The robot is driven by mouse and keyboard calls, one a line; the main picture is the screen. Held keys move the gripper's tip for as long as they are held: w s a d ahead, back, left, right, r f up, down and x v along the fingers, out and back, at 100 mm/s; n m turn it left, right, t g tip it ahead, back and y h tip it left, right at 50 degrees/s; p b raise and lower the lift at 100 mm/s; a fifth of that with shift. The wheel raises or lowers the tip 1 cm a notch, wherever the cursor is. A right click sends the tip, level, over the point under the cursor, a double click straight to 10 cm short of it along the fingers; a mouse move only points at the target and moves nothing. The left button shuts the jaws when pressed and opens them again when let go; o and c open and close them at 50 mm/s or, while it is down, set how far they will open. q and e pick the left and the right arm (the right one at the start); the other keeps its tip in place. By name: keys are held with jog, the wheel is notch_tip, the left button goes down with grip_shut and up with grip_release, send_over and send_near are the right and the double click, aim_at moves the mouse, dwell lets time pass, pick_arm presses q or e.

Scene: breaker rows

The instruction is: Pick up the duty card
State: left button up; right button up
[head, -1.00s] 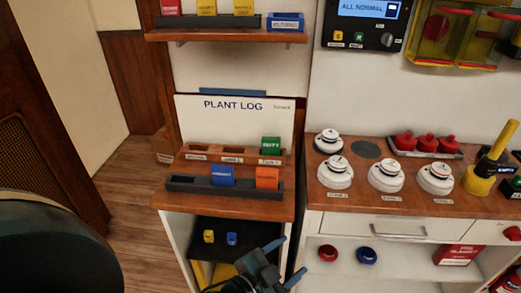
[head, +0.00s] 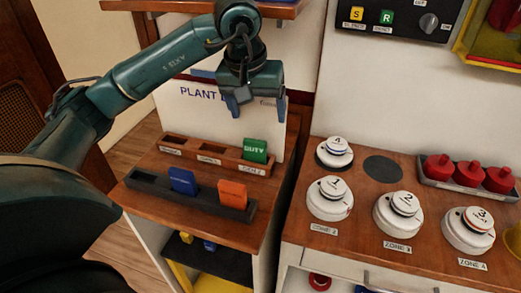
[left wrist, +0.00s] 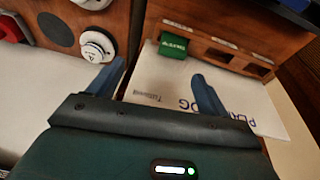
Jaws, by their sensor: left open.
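The green duty card (head: 255,150) stands upright in the right-hand slot of the wooden rack (head: 211,157) in front of the plant log board. It also shows in the left wrist view (left wrist: 173,46), between and beyond the two fingertips. My left gripper (head: 252,105) is open and empty, its blue fingers pointing down in front of the plant log board, above the card and apart from it. It shows at the bottom of the left wrist view too (left wrist: 160,82). My right gripper is not in view.
A dark tray (head: 150,182) in front of the rack holds a blue card (head: 183,181) and an orange card (head: 232,194). A shelf (head: 205,7) is above my gripper. Detectors (head: 330,198) and red items (head: 468,173) stand on the right counter.

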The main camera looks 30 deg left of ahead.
pick_arm(q)
jog(key=a+y, duration=0.1)
jog(key=a, duration=0.1)
send_over(254, 142)
notch_tip(254, 142, down, 6)
jog(key=shift+f+p, duration=0.6)
jog(key=shift+f, duration=2.25)
jog(key=c, duration=1.1)
